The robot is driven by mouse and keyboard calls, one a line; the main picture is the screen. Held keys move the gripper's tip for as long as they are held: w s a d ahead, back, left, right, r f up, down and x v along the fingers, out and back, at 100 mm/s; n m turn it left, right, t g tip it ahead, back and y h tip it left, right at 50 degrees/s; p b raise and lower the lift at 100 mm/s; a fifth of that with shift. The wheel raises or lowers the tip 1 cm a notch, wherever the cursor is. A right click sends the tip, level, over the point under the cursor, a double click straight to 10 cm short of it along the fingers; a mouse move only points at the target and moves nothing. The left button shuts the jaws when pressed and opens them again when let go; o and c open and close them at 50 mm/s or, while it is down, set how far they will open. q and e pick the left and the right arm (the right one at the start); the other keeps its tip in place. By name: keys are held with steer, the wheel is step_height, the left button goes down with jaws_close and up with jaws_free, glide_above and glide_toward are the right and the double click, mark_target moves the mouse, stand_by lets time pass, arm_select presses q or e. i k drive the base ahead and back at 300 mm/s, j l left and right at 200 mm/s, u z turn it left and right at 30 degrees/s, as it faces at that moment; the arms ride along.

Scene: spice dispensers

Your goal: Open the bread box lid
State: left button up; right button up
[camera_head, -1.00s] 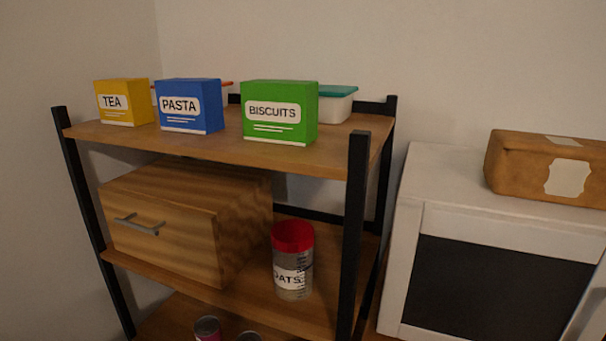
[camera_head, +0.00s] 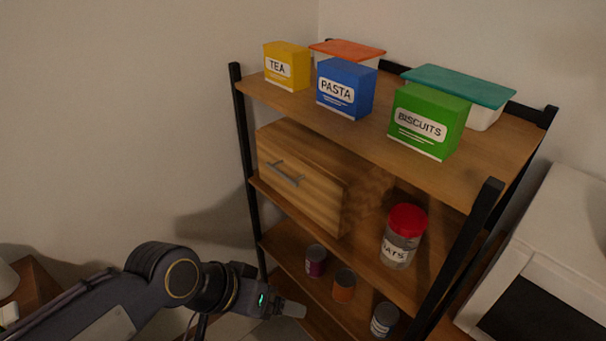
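A wooden bread box (camera_head: 298,191) with a grey bar handle (camera_head: 285,173) on its front sits on the middle shelf of the rack. Its front is closed. My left gripper (camera_head: 290,309) comes in from the lower left, below and in front of the bread box, apart from it and from the handle. Its fingers are small and seen from the side, so whether they are apart cannot be told. My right gripper is out of view.
An oats jar (camera_head: 403,236) with a red lid stands right of the bread box. Tea (camera_head: 287,66), pasta (camera_head: 345,88) and biscuits (camera_head: 428,121) boxes stand on the top shelf. Several cans (camera_head: 344,285) stand on the bottom shelf. A black post (camera_head: 246,145) borders the rack's left.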

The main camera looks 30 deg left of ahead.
mark_target(321, 196)
steer(key=j, duration=0.9)
steer(key=i+j, duration=0.35)
